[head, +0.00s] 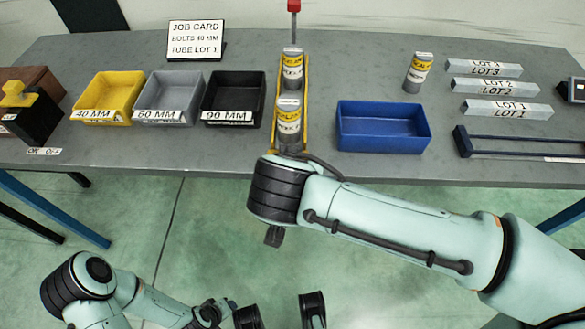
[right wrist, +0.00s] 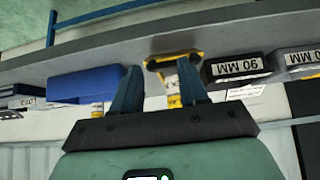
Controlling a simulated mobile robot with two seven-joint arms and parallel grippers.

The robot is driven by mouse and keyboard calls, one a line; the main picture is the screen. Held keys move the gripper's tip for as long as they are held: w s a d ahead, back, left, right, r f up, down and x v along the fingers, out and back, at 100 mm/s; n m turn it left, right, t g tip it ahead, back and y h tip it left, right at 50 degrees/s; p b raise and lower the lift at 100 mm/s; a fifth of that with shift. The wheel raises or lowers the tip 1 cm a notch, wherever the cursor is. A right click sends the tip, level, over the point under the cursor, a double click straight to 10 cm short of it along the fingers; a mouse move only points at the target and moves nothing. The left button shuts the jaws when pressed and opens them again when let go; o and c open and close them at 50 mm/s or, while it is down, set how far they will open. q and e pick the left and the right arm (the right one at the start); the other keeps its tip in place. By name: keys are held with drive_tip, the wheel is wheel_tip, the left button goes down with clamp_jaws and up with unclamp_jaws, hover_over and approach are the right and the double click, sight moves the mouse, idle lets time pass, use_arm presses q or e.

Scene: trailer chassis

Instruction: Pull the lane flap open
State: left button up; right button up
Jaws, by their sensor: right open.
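The lane (head: 277,112) is a narrow yellow-edged channel at the middle of the table, with two labelled cans in it, a rear can (head: 292,68) and a front can (head: 288,125). In the right wrist view, which is upside down, a yellow piece at the lane's front end (right wrist: 160,62) shows between and beyond my fingers; whether it is the flap is unclear. My right gripper (right wrist: 158,70) is open and empty, facing that end; contact cannot be told. In the head view my right arm hides its fingers and the lane's front end. My left gripper (head: 280,312) is open and empty, low before the table.
Yellow (head: 108,88), grey (head: 170,92) and black (head: 233,90) bins stand left of the lane. A blue bin (head: 383,147) stands close on its right, with a lone can (head: 418,72) behind. A red-topped post (head: 293,6) rises at the lane's rear.

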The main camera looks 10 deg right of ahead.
drive_tip(key=o, duration=0.3)
drive_tip(key=shift+a, duration=0.4)
drive_tip(key=shift+o, duration=0.2)
drive_tip(key=s+a+r+p, duration=0.3)
drive_tip(key=s+r+p, duration=0.2)
drive_tip(key=s+r, duration=0.3)
drive_tip(key=shift+s+a+r, duration=0.15)
drive_tip(key=shift+s+a, duration=0.05)
drive_tip(key=shift+s, duration=1.5)
